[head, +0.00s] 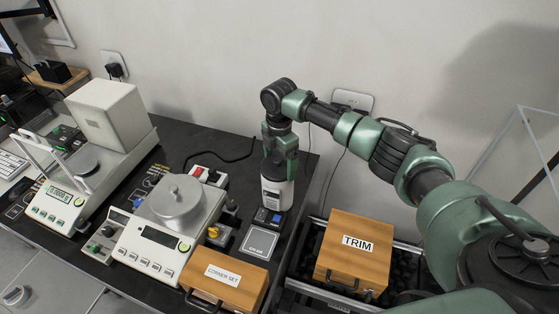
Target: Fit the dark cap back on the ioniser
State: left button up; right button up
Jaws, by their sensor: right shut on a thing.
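My right gripper (280,176) points straight down near the right edge of the black table. It is shut over the top of a white upright body with a dark label, which looks like the ioniser (279,198). The dark cap is not clear to see; the jaws and my wrist hide that spot, so I cannot tell how it sits against the white body. A small dark block with blue on it (268,217) lies just in front. My left gripper is not in view.
A scale with a silver domed pan (178,203) stands left of my right gripper. A "CORNER SET" wooden box (226,283) is in front, and a "TRIM" wooden box (352,262) stands right. Another balance (107,113) stands far left.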

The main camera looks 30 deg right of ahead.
jog(key=o, duration=1)
jog(key=shift+f, duration=0.1)
jog(key=shift+o, duration=0.2)
notch_tip(320, 180, up, 6)
jog(key=shift+r+b, duration=0.2)
jog(key=shift+b, duration=0.85)
jog(key=shift+r, duration=0.75)
